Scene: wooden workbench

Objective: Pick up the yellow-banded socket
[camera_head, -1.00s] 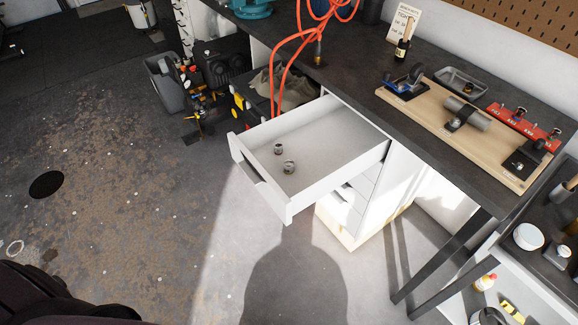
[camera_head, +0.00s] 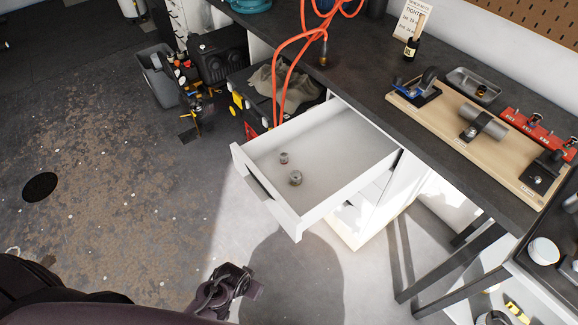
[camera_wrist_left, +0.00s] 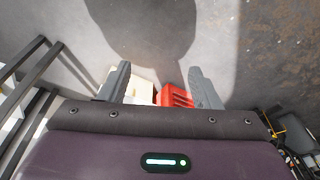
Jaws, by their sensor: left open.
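Two small metal sockets lie in the open white drawer (camera_head: 335,153). One socket (camera_head: 284,158) is farther back, and the larger-looking socket (camera_head: 296,178) is nearer the front. They are too small for me to tell which has a yellow band. My left gripper (camera_head: 243,281) is in front of and below the drawer, apart from it, over the floor. In the left wrist view its two fingers (camera_wrist_left: 161,83) are spread with nothing between them. The sockets are not visible in that view. My right gripper is not in view.
The dark bench top (camera_head: 365,75) runs above the drawer, with orange hoses (camera_head: 277,85) hanging at its left. A wooden board (camera_head: 455,125) with tools and a red rack (camera_head: 535,130) are on the bench. The drawer's raised front panel (camera_head: 262,195) faces my left arm.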

